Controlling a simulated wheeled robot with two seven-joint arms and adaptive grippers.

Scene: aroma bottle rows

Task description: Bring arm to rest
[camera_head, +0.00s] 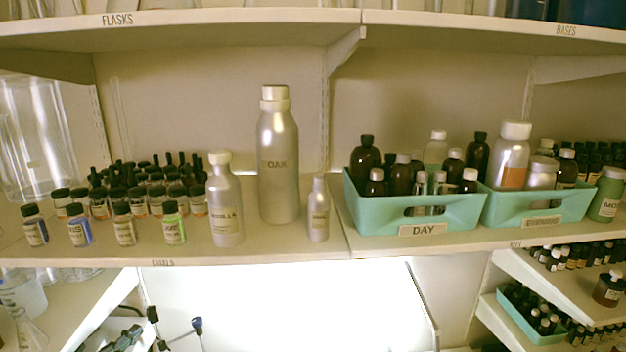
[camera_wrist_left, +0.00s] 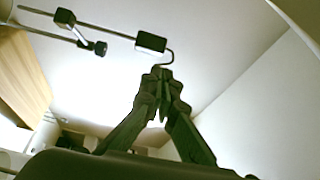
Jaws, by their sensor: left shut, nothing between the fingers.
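My left gripper (camera_wrist_left: 162,78) shows in the left wrist view with its dark fingers drawn together at the tips. Nothing is between them. In the head view, dark parts at the lower left edge (camera_head: 128,334) look like this gripper, low down below the front of the main shelf and mostly cut off by the frame. It is apart from the bottles. My right gripper is in neither view.
Bottles stand on the main shelf (camera_head: 285,248), with a tall silver bottle (camera_head: 278,160) mid-shelf. Two teal bins, left (camera_head: 370,212) and right (camera_head: 500,208), hold more. Thin rods with a black clamp (camera_wrist_left: 150,42) lie near my left fingertips. A bright open area is below.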

